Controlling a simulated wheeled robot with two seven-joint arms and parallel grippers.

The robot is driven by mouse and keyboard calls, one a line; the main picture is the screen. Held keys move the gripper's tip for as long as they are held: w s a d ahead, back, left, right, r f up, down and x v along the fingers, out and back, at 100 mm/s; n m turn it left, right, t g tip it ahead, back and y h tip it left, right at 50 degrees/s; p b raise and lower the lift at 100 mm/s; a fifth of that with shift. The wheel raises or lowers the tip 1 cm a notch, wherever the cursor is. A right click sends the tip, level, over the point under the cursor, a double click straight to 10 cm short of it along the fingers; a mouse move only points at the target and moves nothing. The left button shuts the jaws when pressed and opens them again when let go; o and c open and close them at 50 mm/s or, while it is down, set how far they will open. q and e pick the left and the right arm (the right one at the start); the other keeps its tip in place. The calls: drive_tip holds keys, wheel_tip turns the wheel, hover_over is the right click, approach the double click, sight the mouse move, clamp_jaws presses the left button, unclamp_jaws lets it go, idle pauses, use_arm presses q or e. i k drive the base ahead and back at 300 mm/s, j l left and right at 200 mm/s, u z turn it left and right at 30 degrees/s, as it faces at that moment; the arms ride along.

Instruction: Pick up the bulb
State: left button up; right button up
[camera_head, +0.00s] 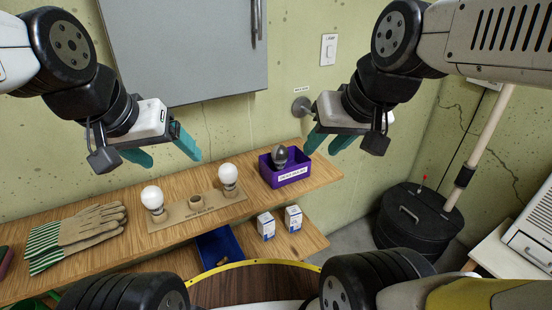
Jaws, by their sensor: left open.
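Two white bulbs stand upright on a wooden socket board (178,218) on the shelf, one at the left (152,197) and one at the right (229,174). An empty socket (196,202) sits between them. A dark grey bulb (280,154) stands in a purple box (290,177) with a white label, right of the board. My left gripper (165,150) is open and empty, above and behind the board. My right gripper (328,142) has its fingers apart, empty, up and right of the purple box. Neither touches a bulb.
Work gloves (78,236) lie left of the board. Two small white cartons (266,226) and a blue bin (220,250) are on the lower shelf. A grey cabinet (185,45) hangs above. A black lidded bin (418,222) stands at right.

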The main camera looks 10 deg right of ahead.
sight(152, 198)
drive_tip(key=i+l+u, duration=0.15)
drive_tip(key=l+u, duration=0.3)
drive_tip(key=i+l+u, duration=0.1)
drive_tip(key=l+u, duration=0.85)
drive_tip(key=j, duration=0.1)
